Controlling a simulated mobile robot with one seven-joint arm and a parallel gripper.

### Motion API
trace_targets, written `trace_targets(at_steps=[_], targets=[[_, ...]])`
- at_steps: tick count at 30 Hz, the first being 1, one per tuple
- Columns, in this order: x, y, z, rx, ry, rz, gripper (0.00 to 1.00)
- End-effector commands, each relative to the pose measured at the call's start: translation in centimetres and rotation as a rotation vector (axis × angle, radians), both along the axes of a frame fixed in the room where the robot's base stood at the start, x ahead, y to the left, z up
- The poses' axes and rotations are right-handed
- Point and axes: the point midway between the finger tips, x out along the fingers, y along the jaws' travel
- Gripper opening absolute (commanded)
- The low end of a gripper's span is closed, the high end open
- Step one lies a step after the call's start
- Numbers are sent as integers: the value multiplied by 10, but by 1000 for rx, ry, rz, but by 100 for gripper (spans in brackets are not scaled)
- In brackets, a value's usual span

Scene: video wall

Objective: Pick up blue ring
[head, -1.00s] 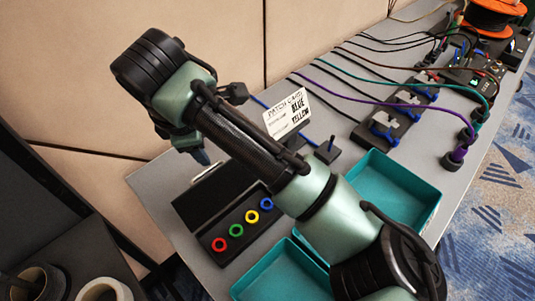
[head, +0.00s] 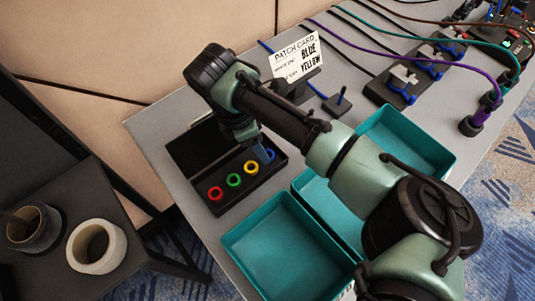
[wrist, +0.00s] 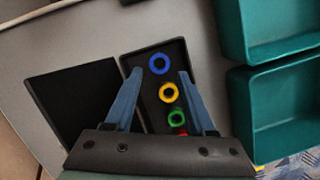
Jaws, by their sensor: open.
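The blue ring (head: 270,155) lies in a black box (head: 217,205) at the right end of a row of rings, partly hidden by my gripper in the head view. In the wrist view the blue ring (wrist: 160,63) is at the top of the row, a little beyond the fingertips and between their lines. My gripper (wrist: 161,72) is open and empty above the box. Its blue fingers (head: 260,148) point down near the blue ring in the head view. I cannot tell the height left between fingertips and ring.
Yellow (head: 251,167), green (head: 234,180) and red (head: 215,193) rings share the box. Its black lid (wrist: 75,112) lies open beside it. Teal trays (head: 285,250) stand to the right. A card (head: 298,57) reading BLUE and YELLOW stands behind. Cables run at the back right.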

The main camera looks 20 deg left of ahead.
Motion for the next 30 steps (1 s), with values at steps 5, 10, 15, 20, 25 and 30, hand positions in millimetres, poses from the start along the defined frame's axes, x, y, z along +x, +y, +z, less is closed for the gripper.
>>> trace_targets(at_steps=[5, 10, 15, 20, 25, 30], targets=[[6, -8, -26, -1, 0, -3, 55], [7, -9, -33, 0, 0, -1, 55], [7, -9, -33, 0, 0, -1, 55], [7, -9, -33, 0, 0, -1, 26], [7, -9, -33, 0, 0, -1, 0], [7, -9, -33, 0, 0, -1, 0]])
